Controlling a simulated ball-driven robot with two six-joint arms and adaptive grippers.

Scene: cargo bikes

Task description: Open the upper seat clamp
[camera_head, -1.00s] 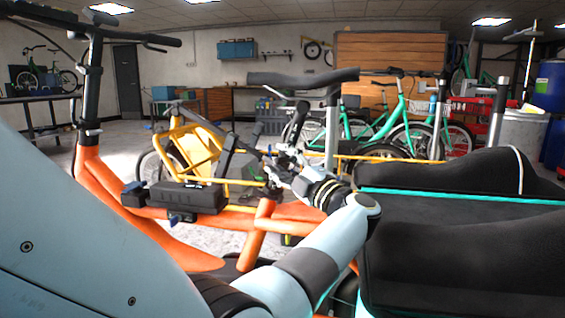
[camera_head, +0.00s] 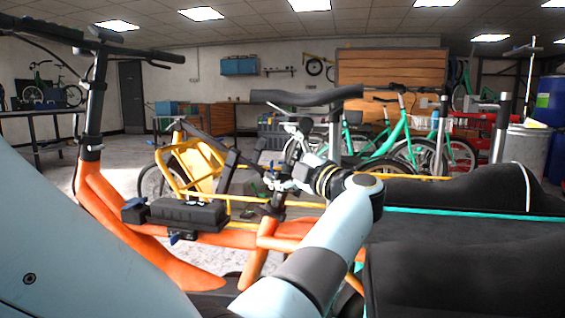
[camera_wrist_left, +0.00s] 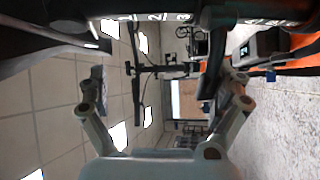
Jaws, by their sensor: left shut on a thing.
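The orange cargo bike (camera_head: 150,238) stands in front of me under its black saddle (camera_head: 305,98). My left gripper (camera_head: 285,165) is at its seat post, below the saddle and above the orange seat tube. Dark clamp parts (camera_head: 273,207) sit lower down at the tube. In the left wrist view the dark post with white marks crosses the top, and a dark lever-like piece (camera_wrist_left: 214,65) hangs beside one finger of my left gripper (camera_wrist_left: 165,80). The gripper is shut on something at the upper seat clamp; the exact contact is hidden. My right gripper is not in view.
A black battery-like box (camera_head: 187,214) sits on the orange frame. A black cargo box (camera_head: 465,255) with a turquoise edge fills the right. Green bikes (camera_head: 400,140) and a yellow-framed bike (camera_head: 195,165) stand behind. Concrete floor is free at the back left.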

